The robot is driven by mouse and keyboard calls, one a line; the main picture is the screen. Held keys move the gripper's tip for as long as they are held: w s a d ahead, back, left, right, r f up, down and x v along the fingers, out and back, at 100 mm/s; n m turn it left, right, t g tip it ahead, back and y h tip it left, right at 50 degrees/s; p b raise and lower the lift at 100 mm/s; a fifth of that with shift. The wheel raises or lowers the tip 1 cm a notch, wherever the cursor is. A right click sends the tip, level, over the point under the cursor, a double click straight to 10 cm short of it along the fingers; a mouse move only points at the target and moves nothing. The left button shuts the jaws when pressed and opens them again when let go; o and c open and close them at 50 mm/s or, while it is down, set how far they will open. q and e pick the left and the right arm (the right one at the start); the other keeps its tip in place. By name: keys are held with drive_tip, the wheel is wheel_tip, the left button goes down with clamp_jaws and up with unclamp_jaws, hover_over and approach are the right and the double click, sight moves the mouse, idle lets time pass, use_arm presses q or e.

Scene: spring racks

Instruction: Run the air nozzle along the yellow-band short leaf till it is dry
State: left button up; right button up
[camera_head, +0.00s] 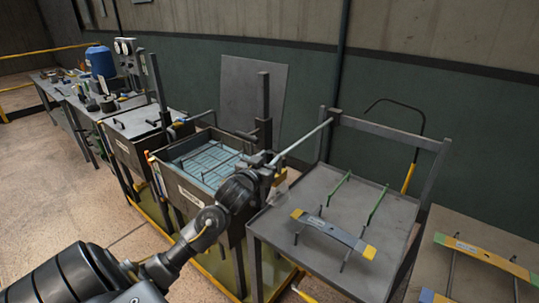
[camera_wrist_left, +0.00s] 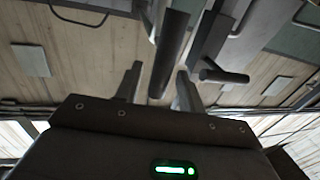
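The yellow-band short leaf (camera_head: 333,229), a grey bar with yellow ends and a white label, lies across thin rods on the grey-topped cart. I cannot tell from here whether it is wet. My left gripper (camera_head: 277,167) is at the cart's left edge, beside the tank and apart from the leaf. In the left wrist view its two fingers (camera_wrist_left: 158,92) stand apart. A dark cylinder (camera_wrist_left: 170,50) shows between them, with gaps on both sides. A pale rod (camera_head: 303,140) runs up right from near the gripper. I cannot make out the air nozzle for certain. My right gripper is not in view.
The tank (camera_head: 188,192) with a blue grid stands left of the cart (camera_head: 268,227). Green rods (camera_head: 377,204) rise behind the leaf. A black curved tube (camera_head: 421,125) with a yellow lower end hangs behind the cart. Another banded leaf (camera_head: 481,255) lies at right.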

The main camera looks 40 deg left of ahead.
use_arm(q)
drive_tip(key=shift+w+a, duration=0.1)
drive_tip(key=shift+w, duration=0.35)
clamp_jaws()
